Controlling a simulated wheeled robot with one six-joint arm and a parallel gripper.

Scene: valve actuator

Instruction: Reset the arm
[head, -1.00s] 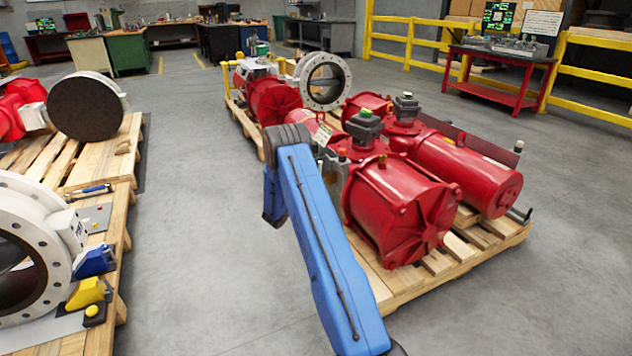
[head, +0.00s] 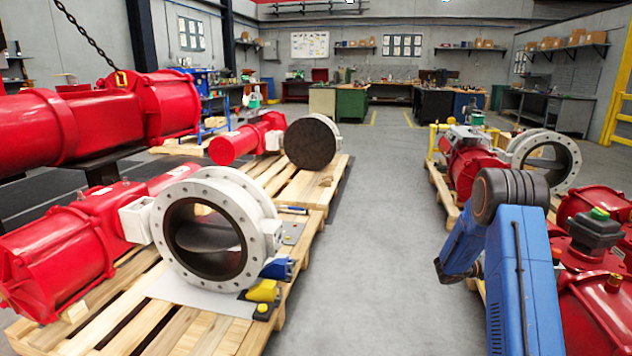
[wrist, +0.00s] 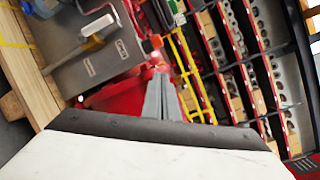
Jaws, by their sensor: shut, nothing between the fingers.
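My blue arm (head: 515,265) shows at the right of the head view, bent at a dark elbow joint, in front of the right-hand row of red actuators. The forearm points down and to the left. My gripper's end is not clearly visible in the head view. In the wrist view my gripper (wrist: 162,97) shows as two narrow grey fingers side by side, shut and empty. Nothing is seen touching them.
A white-flanged valve (head: 215,232) with a red actuator (head: 62,262) lies on a wooden pallet (head: 160,328) at left. Another red actuator (head: 100,125) is near a chain. A bare concrete aisle (head: 375,230) runs between the pallets. The wrist view shows tilted shelving (wrist: 245,50).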

